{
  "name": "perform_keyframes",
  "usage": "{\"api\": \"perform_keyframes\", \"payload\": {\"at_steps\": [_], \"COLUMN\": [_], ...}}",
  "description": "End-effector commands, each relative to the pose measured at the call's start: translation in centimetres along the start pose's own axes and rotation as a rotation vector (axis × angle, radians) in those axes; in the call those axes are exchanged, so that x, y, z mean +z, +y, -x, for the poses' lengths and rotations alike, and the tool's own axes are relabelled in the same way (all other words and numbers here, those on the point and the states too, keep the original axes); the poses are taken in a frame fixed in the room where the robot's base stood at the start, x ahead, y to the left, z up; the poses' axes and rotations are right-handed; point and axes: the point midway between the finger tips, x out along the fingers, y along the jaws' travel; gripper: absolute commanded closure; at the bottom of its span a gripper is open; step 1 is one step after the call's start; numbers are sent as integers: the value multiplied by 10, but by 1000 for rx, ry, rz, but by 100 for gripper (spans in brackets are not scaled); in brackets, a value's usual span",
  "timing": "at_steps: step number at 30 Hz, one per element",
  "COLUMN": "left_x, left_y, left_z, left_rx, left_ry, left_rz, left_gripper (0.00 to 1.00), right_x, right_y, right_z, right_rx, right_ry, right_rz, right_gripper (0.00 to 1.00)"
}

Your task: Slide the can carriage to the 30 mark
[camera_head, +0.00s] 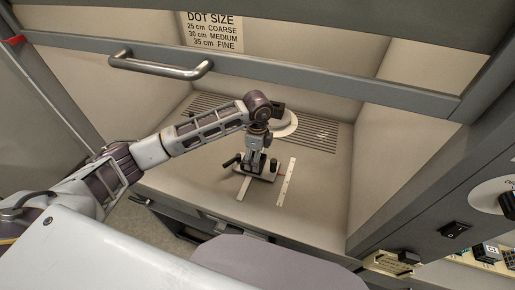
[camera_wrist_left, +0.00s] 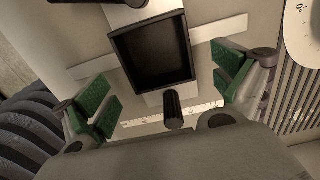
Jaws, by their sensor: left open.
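The can carriage (camera_head: 262,173) sits on a pale rail (camera_head: 243,189) on the booth floor, partly hidden by my arm. In the left wrist view its square, black, open-topped holder (camera_wrist_left: 152,50) looks empty, with a black knob (camera_wrist_left: 173,110) beside it. A white scale strip (camera_head: 287,182) lies to the right of the carriage; its marks also show in the left wrist view (camera_wrist_left: 200,110), but I cannot read the numbers. My left gripper (camera_wrist_left: 165,87) is open, its green-padded fingers on either side of the carriage with gaps to the holder. My right gripper is out of view.
A sign (camera_head: 212,31) on the back wall lists dot sizes: 25 cm coarse, 30 cm medium, 35 cm fine. A raised sash with a handle (camera_head: 160,66) crosses above my arm. A round pale disc (camera_head: 286,124) and slotted grille lie behind. Floor right of the scale is clear.

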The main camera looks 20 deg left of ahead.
Motion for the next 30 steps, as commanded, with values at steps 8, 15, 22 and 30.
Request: {"api": "perform_keyframes", "payload": {"at_steps": [8,15,22,30], "left_x": [0,0,0,0], "left_y": [0,0,0,0], "left_z": [-25,-31,-31,-31], "left_rx": [1,-1,-1,-1], "left_ry": [0,0,0,0], "left_rz": [-1,-1,-1,-1], "left_gripper": [4,4,6,41], "right_x": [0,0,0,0], "right_y": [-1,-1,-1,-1], "right_z": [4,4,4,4], "right_rx": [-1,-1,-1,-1], "right_ry": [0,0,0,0], "right_rz": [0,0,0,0], "right_gripper": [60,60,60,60]}}
